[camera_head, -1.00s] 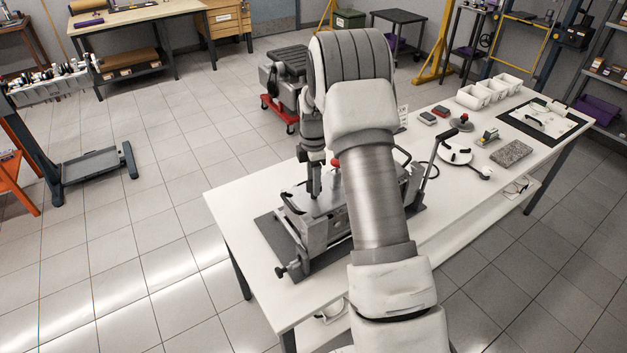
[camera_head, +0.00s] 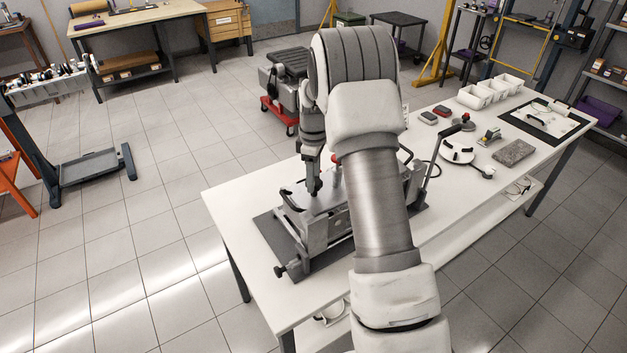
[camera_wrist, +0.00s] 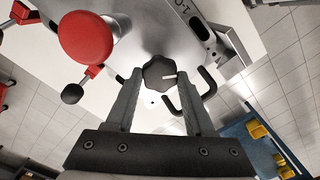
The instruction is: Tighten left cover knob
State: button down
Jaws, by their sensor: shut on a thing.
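A black lobed knob (camera_wrist: 158,73) with a white mark sits on the grey metal cover (camera_wrist: 190,45) in the wrist view. My gripper (camera_wrist: 160,82) has its two fingers on either side of this knob and is shut on it. In the head view my gripper (camera_head: 314,190) points down onto the top of the cover assembly (camera_head: 327,232), which stands on a dark mat (camera_head: 262,222) on the white table. My arm hides part of the assembly. A black bent handle (camera_wrist: 208,82) is right of the knob in the wrist view.
A large red knob (camera_wrist: 86,37) stands close to the left finger in the wrist view. A tall lever (camera_head: 432,160) rises right of the assembly. A round white plate (camera_head: 457,151), a grey block (camera_head: 514,152) and white bins (camera_head: 480,95) lie farther along the table.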

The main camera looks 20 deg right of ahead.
jog(key=m+b, duration=0.1)
jog(key=m, duration=0.2)
jog(key=shift+m, duration=0.4)
jog(key=m, duration=0.3)
jog(key=shift+m, duration=0.3)
jog(key=m, duration=0.3)
jog(key=shift+m+b, duration=0.3)
jog(key=shift+b, duration=0.1)
jog(key=m, duration=0.3)
jog(key=shift+d+m, duration=0.1)
jog(key=shift+m, duration=0.2)
jog(key=m, duration=0.3)
jog(key=shift+r+m, duration=0.1)
jog(key=shift+m, duration=0.2)
jog(key=m, duration=0.3)
jog(key=shift+m, duration=0.4)
jog(key=m+p, duration=0.1)
jog(key=m, duration=0.2)
jog(key=shift+m, duration=2)
